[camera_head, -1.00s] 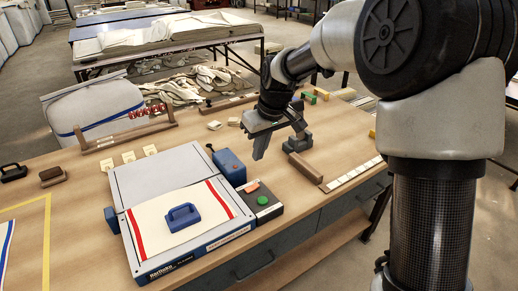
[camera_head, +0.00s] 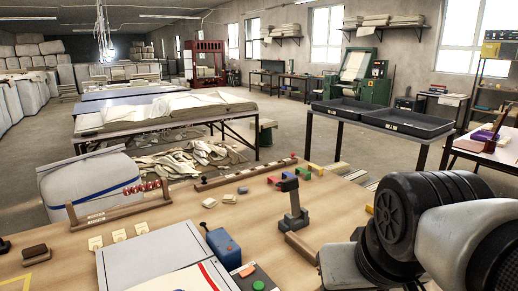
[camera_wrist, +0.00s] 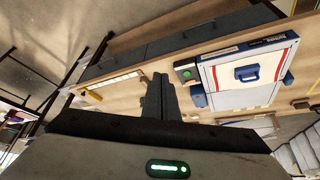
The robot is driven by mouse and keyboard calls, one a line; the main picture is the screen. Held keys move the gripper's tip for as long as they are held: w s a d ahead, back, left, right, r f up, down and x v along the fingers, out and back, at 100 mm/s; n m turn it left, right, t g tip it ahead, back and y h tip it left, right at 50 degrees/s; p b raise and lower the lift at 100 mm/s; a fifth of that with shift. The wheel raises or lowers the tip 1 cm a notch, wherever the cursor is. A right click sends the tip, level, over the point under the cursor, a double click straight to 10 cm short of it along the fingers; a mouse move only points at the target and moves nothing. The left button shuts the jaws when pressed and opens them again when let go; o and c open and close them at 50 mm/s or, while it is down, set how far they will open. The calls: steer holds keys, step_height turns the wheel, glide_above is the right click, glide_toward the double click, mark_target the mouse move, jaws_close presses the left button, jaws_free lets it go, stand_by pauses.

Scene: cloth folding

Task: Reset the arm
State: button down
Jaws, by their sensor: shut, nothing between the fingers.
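My gripper (camera_wrist: 160,82) shows in the wrist view as dark fingers pressed together, empty, well away from the table surface. The head view shows only my bent arm at the lower right; the gripper itself is out of sight there. The white cloth with red stripes (camera_wrist: 268,88) lies on a flat white-and-blue board machine (camera_wrist: 206,76), with a blue handled block (camera_wrist: 248,73) on it. In the head view the machine (camera_head: 150,258) is cut off by the bottom edge.
The wooden workbench (camera_head: 350,210) carries a dark upright stand (camera_head: 292,208), a blue box (camera_head: 223,246), a bead rack (camera_head: 125,205) and small coloured blocks (camera_head: 303,173). A table with black trays (camera_head: 408,122) stands behind, and a cloth-laden table (camera_head: 150,125) is at back left.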

step_height(320, 180, up, 12)
steer(key=s+p, duration=0.1)
steer(key=p, duration=1.1)
steer(key=shift+d, duration=0.1)
